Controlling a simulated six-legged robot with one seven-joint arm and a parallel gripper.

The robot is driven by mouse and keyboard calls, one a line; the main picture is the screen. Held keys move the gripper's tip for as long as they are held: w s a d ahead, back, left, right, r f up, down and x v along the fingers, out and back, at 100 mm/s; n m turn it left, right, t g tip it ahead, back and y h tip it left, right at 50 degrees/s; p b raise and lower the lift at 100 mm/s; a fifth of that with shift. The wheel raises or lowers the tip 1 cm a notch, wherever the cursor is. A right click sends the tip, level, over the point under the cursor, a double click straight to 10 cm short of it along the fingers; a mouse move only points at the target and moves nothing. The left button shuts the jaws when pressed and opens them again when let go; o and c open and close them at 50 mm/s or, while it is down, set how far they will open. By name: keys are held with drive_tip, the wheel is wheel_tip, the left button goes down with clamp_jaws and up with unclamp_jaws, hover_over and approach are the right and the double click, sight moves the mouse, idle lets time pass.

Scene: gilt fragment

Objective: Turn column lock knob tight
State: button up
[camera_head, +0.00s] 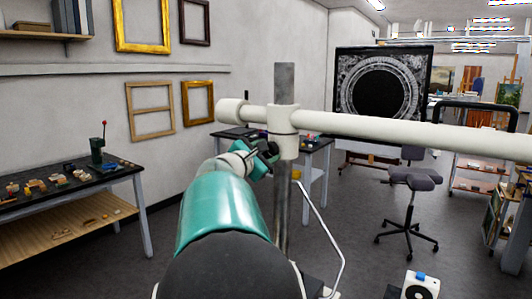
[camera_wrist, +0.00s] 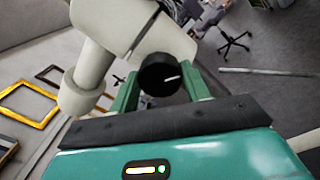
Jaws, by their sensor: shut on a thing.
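The column lock knob (camera_wrist: 160,76) is a round black knob with a white line, in the wrist view at the upper middle. It sits on the cream clamp block (camera_wrist: 165,32). My gripper (camera_wrist: 158,88) has its two green fingers on either side of the knob, shut on it. In the head view my gripper (camera_head: 262,152) meets the left side of the cream clamp (camera_head: 283,132) on the grey metal column (camera_head: 284,85). The knob is mostly hidden there by my gripper. A cream horizontal arm (camera_head: 400,131) passes through the clamp.
A workbench (camera_head: 75,181) with small items stands at the left, and another dark-topped table (camera_head: 318,142) stands behind the column. A wheeled stool (camera_head: 412,184) and a large dark screen (camera_head: 383,92) are at the right.

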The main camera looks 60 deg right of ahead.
drive_tip(key=m+g, duration=0.1)
drive_tip(key=m, duration=1)
drive_tip(key=shift+f+m, duration=0.1)
drive_tip(key=shift+m, duration=0.3)
drive_tip(key=o, duration=1)
drive_tip(key=shift+a, duration=0.1)
drive_tip(key=a, duration=0.4)
drive_tip(key=w+a, duration=0.1)
drive_tip(key=a, duration=0.4)
drive_tip(key=w+a, duration=0.1)
drive_tip(key=a, duration=0.3)
drive_tip(key=shift+w+a+f, duration=0.1)
drive_tip(key=shift+a+f, duration=0.1)
drive_tip(key=shift+f, duration=0.2)
